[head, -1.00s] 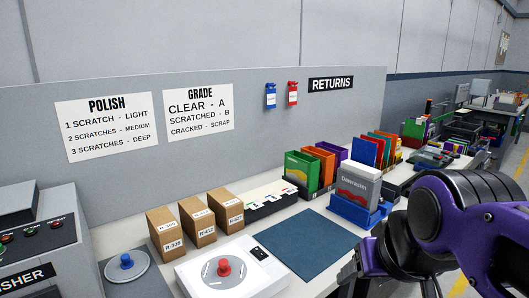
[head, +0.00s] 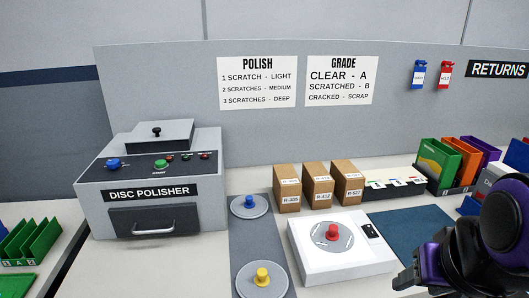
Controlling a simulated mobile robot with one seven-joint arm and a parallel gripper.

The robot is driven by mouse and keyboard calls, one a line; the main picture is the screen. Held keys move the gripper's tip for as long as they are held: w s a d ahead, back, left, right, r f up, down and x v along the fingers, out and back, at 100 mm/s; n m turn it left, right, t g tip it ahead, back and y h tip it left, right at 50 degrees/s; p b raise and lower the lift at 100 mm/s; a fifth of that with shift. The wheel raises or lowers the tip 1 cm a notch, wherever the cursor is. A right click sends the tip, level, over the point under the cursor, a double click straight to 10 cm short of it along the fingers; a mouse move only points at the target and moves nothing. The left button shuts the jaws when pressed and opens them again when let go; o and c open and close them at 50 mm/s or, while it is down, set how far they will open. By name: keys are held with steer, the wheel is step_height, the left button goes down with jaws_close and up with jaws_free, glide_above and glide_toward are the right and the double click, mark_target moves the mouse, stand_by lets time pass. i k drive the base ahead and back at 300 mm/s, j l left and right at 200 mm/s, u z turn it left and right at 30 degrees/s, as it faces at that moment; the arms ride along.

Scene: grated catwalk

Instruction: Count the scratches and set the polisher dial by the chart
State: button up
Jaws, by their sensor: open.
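The grey disc polisher (head: 150,200) stands at the left, with a blue dial (head: 113,164) on its sloped panel and a shut drawer with a handle. The dial's setting is too small to read. The polish chart (head: 257,82) on the wall reads 1 scratch light, 2 scratches medium, 3 scratches deep. A grey disc with a red knob (head: 332,232) lies on a white inspection box (head: 310,258). Pale marks show on it, too small to count surely. My gripper (head: 404,283) is open at the lower right, apart from the box, partly hidden by my arm.
Discs with a blue knob (head: 249,203) and a yellow knob (head: 262,276) lie on a grey strip. Several brown boxes (head: 318,186) stand behind. A dark blue mat (head: 410,228) is clear. A grade chart (head: 339,81) hangs beside the polish chart. Green racks (head: 30,240) are far left.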

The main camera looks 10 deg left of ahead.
mark_target(114, 164)
steer(key=u, duration=1.6)
steer(key=z, duration=1.25)
steer(key=j, duration=0.55)
steer(key=k+j, duration=0.15)
steer(key=j, duration=0.35)
steer(key=j+z, duration=0.1)
steer(key=j, duration=0.45)
steer(key=k+l+u, duration=0.2)
